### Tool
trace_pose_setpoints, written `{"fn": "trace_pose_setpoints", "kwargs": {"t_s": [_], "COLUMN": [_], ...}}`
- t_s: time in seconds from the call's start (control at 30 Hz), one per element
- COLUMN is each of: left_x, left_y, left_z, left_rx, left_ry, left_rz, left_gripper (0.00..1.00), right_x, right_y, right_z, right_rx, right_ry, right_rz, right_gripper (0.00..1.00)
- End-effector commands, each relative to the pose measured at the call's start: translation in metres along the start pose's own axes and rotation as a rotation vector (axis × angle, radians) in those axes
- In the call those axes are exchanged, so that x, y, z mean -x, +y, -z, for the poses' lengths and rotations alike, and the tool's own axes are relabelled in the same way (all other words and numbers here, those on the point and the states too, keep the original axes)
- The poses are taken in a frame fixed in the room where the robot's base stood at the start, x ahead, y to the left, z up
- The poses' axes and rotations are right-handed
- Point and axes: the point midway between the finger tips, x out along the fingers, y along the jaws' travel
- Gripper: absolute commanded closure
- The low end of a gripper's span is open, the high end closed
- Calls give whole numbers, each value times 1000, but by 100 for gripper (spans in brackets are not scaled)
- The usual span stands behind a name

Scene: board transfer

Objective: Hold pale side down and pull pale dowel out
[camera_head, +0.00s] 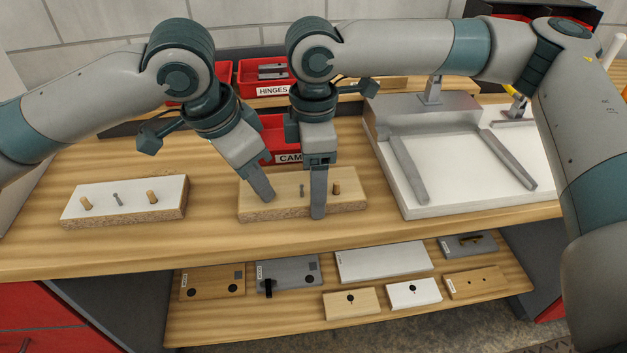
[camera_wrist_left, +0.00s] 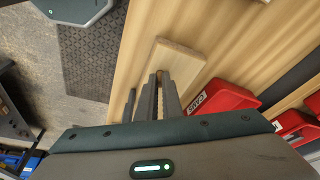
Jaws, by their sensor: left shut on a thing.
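The pale side (camera_head: 283,208), a light wood board, lies flat on the bench. A pale dowel (camera_head: 336,188) and a grey pin (camera_head: 302,190) stand up from it. My left gripper (camera_head: 266,194) is at the board's left part, shut on the left pale dowel, which its fingers mostly hide in the head view. The left wrist view shows its fingers (camera_wrist_left: 164,98) close together over the board (camera_wrist_left: 180,62). My right gripper (camera_head: 318,208) points down at the board's middle. One finger crosses the front edge; I cannot tell whether it grips or presses the board.
A white board (camera_head: 125,192) with two dowels and a pin lies to the left. A white fixture (camera_head: 470,180) with grey rails is on the right. Red bins (camera_head: 272,140) stand behind. Several panels (camera_head: 382,263) lie on the lower shelf. Bench between the two boards is clear.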

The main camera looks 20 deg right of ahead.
Motion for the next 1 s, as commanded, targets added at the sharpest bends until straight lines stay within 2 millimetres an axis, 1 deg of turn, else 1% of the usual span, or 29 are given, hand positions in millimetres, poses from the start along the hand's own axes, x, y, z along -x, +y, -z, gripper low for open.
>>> {"fn": "trace_pose_setpoints", "kwargs": {"t_s": [0.2, 1.0], "left_x": [7, 22], "left_y": [0, 0], "left_z": [3, 7], "left_rx": [-1, 0], "left_ry": [4, 2], "left_rz": [2, 0], "left_gripper": [100, 100], "right_x": [-1, -1], "right_y": [0, 0], "right_z": [-1, 0], "right_rx": [-1, 0], "right_ry": [-4, -1], "right_rz": [1, 1], "right_gripper": [63, 63]}}
